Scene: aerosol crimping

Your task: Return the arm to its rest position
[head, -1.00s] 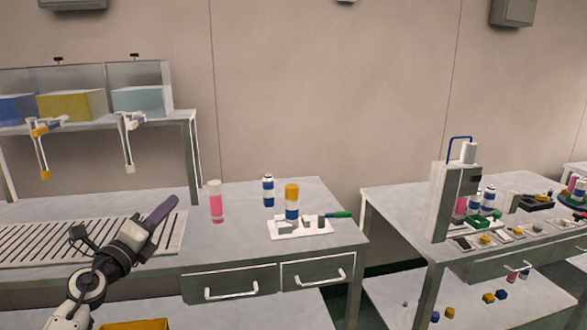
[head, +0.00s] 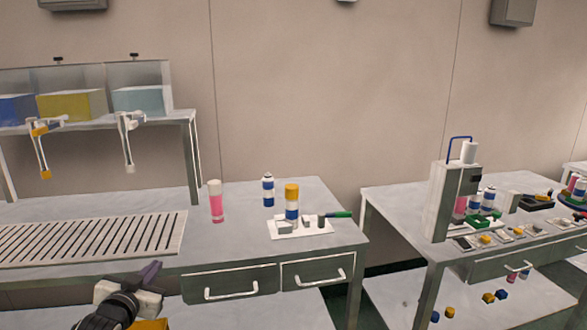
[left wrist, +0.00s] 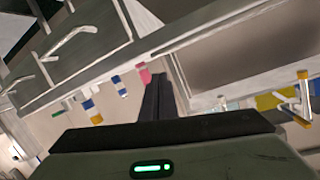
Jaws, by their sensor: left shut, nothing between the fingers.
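My left gripper (head: 150,273) is low at the bottom of the head view, in front of the table's front edge and left of the drawers. It is shut and empty. In the left wrist view its closed dark fingers (left wrist: 158,97) point toward the table, which appears tilted there. My right gripper is not in view.
A pink bottle (head: 216,202), a blue-and-white can (head: 268,190) and a yellow-capped can (head: 291,203) stand on the left table (head: 240,240). A slatted grate (head: 90,240) lies left. A crimping machine (head: 446,205) stands on the right table. A yellow bin (head: 150,324) is below my gripper.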

